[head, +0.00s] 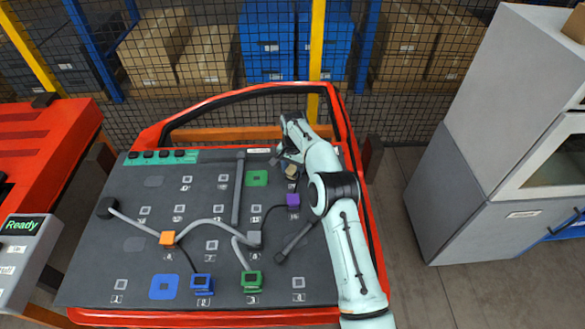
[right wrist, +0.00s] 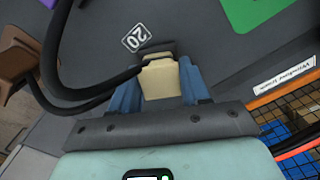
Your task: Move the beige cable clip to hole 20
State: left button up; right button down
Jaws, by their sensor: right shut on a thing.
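The beige cable clip (head: 291,173) is at the upper right of the dark door panel (head: 130,215). In the right wrist view the clip (right wrist: 161,78) sits between the blue fingers of my right gripper (right wrist: 163,90), which is shut on it. A black cable (right wrist: 95,92) runs to the clip. The label 20 (right wrist: 136,38) lies just beyond the clip. Hole 20 itself is not visible, and I cannot tell whether the clip is seated or above the panel. My left gripper is not in view.
A purple clip (head: 293,200) stands just below the beige one. Orange (head: 168,238), grey (head: 254,238), blue (head: 202,283) and green (head: 252,281) clips stand lower on the panel, with grey cables between some. A grey cabinet (head: 455,200) stands at the right.

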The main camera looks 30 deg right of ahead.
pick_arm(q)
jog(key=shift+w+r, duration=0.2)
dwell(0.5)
pick_arm(e)
jog(key=shift+c, duration=2.3)
grip_release()
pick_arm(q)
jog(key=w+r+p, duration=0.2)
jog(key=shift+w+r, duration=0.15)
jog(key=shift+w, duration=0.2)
pick_arm(e)
notch_tip(320, 180, up, 13)
jog(key=shift+r, duration=0.2)
